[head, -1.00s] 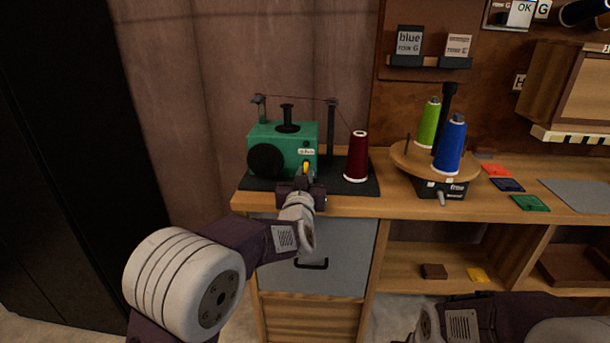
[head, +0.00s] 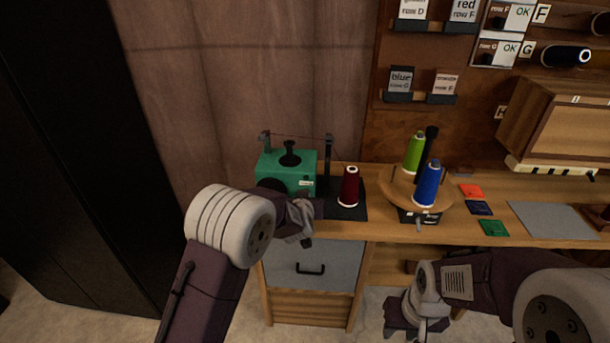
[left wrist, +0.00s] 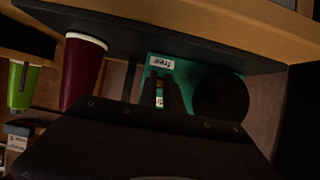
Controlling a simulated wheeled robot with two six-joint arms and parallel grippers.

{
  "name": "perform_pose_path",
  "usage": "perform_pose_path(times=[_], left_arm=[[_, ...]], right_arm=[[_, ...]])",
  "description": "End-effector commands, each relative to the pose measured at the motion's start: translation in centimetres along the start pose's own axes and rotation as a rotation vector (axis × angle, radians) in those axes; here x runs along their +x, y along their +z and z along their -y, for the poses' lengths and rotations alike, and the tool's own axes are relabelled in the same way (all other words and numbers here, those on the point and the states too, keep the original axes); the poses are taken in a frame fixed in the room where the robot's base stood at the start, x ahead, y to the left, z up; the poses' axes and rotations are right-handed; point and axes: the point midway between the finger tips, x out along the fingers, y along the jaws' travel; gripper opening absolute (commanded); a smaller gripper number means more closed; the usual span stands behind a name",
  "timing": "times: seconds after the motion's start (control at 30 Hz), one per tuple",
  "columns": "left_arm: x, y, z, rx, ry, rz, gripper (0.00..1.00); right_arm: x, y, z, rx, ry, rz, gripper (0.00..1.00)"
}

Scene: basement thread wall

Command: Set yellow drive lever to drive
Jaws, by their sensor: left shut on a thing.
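The green drive machine (head: 288,172) stands on a dark mat at the left end of the bench. In the left wrist view its green face (left wrist: 192,80) shows upside down, with a white label reading "free" (left wrist: 161,62). The yellow lever (left wrist: 160,93) shows only as a small bit between the dark fingers of my left gripper (left wrist: 161,98), which is shut on it. In the head view my left wrist hides the lever and the machine's lower front. My right gripper (head: 416,318) hangs low in front of the bench, apart from everything; its finger gap is unclear.
A dark red thread cone (head: 348,187) stands close to the right of the machine. Further right is a round wooden turntable (head: 397,190) with green and blue cones. Coloured cards and a grey mat (head: 548,221) lie on the bench. A grey drawer (head: 335,262) is below.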

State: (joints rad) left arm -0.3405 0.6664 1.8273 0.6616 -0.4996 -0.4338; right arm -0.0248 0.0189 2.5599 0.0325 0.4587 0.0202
Motion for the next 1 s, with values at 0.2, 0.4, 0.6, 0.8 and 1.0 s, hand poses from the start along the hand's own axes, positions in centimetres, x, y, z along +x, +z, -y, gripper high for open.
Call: perform_pose_path(times=[0.2,0.4,0.6,0.8,1.0], left_arm=[[-0.9,-1.8,0.0,0.001,-0.001,0.123,0.00],[-1.0,-2.2,0.0,0.001,-0.001,0.217,0.00],[-1.0,-2.3,0.1,-0.001,-0.001,0.296,0.00],[-0.8,-2.2,0.0,0.000,0.000,0.351,0.00],[-0.5,-1.9,0.0,-0.001,0.000,0.384,0.00]], right_arm=[[-8.5,-0.9,0.2,0.000,0.000,0.000,0.36],[-14.7,-1.5,0.3,0.000,0.000,0.000,0.36],[-20.4,-2.1,0.4,0.000,0.000,0.000,0.36],[-24.6,-2.5,0.5,0.000,0.000,0.000,0.36],[-27.0,-2.8,0.5,0.000,0.000,0.000,0.36]])
